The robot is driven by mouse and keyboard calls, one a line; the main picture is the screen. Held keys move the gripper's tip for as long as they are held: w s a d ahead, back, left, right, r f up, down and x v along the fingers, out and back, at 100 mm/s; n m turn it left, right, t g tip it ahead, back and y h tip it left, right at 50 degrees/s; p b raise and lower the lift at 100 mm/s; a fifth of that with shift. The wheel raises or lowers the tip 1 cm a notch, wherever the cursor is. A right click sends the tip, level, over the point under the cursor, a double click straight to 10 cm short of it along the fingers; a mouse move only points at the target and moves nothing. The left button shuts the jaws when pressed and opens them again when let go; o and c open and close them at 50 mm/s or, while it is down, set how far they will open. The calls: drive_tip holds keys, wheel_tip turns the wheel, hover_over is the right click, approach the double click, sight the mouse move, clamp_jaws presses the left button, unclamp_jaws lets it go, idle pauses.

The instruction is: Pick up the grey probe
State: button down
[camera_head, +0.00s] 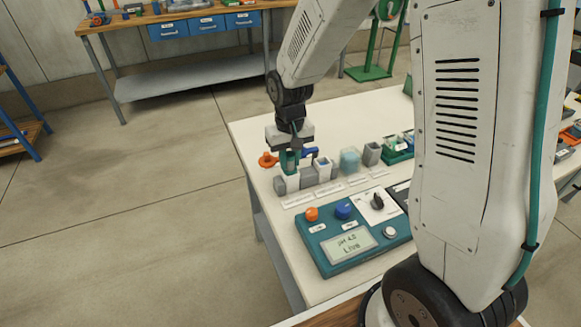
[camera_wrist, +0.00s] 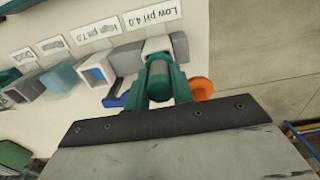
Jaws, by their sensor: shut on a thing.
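My gripper (camera_head: 289,160) is low over the near-left row of cups on the white bench. In the wrist view its teal fingers (camera_wrist: 158,82) are closed around an upright grey-green cylinder, which I take as the grey probe (camera_wrist: 158,70). The probe is at the white cup (camera_wrist: 157,44) beside the "Low pH 4.0" label (camera_wrist: 147,20). Its lower end is hidden, so I cannot tell whether it is inside the cup. In the head view the fingers mostly hide the probe.
An orange knob (camera_head: 268,159) and a blue handle (camera_head: 310,152) flank my gripper closely. The blue-lined cup (camera_head: 322,168), pale teal cup (camera_head: 350,159) and grey dock holder (camera_head: 371,153) stand to the right. A teal control box (camera_head: 347,245) lies in front.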

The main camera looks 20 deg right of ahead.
wheel_tip(320, 180, up, 11)
drive_tip(key=shift+r, duration=0.2)
idle(0.4)
drive_tip(key=shift+d, duration=0.1)
